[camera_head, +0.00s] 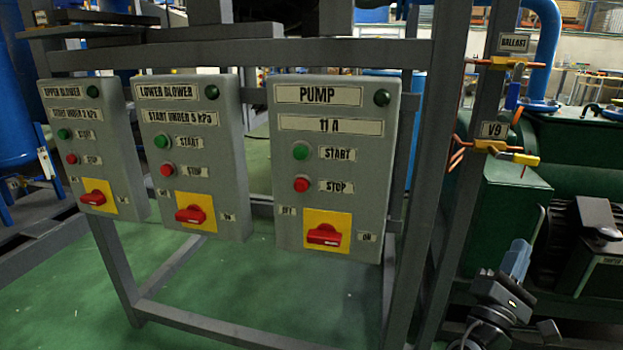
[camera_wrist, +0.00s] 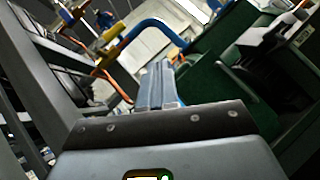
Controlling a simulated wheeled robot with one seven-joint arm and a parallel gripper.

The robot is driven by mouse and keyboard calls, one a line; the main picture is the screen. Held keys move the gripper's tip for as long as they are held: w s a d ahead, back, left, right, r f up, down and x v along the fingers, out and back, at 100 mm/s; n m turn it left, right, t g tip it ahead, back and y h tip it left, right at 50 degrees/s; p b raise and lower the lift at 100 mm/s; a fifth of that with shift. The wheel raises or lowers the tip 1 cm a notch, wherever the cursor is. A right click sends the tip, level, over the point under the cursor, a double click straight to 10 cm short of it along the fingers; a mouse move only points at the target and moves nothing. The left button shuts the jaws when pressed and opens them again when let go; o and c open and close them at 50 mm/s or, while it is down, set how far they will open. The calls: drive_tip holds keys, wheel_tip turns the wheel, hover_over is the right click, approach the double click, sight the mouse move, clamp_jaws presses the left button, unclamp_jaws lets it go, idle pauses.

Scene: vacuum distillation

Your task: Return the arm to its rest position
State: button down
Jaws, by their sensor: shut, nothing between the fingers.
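My gripper (camera_head: 517,258) is at the lower right in the head view, right of the grey frame and in front of the green machine. Its fingers point up and are closed together with nothing held. In the wrist view my gripper (camera_wrist: 158,72) shows its shut fingers at the centre, with the green machine behind and to the right. My gripper appears apart from the panels and the valves.
Three grey control boxes, including the pump box (camera_head: 336,170), hang on a grey frame (camera_head: 425,200) at left and centre. Valve V9 (camera_head: 505,152) and the ballast valve (camera_head: 498,63) sit above my gripper. A green machine (camera_head: 505,205) stands close on the right.

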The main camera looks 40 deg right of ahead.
drive_tip(key=s+a+f+t+y, duration=0.3)
drive_tip(key=a+f+t+y, duration=0.3)
drive_tip(key=a+f+y, duration=0.8)
drive_tip(key=s+a+m+t+y, duration=0.1)
drive_tip(key=s+a+m+y, duration=0.25)
drive_tip(key=a, duration=0.45)
drive_tip(key=s+a+m+t+y, duration=0.15)
drive_tip(key=s+a+y, duration=0.3)
drive_tip(key=a, duration=0.45)
drive_tip(key=s+a+r+m+t+y+p, duration=0.1)
drive_tip(key=s+a+r+m, duration=0.15)
drive_tip(key=r, duration=0.25)
drive_tip(key=s+a+r+m+t+y, duration=0.1)
drive_tip(key=s+a+r+m+y, duration=0.15)
drive_tip(key=r+m, duration=0.2)
wheel_tip(320, 180, up, 34)
drive_tip(key=p, duration=3.3)
drive_tip(key=shift+s+f+n+h, duration=0.2)
drive_tip(key=shift+s+n+h, duration=0.2)
drive_tip(key=shift+h, duration=0.05)
drive_tip(key=c, duration=1.8)
unclamp_jaws()
drive_tip(key=shift+g, duration=0.25)
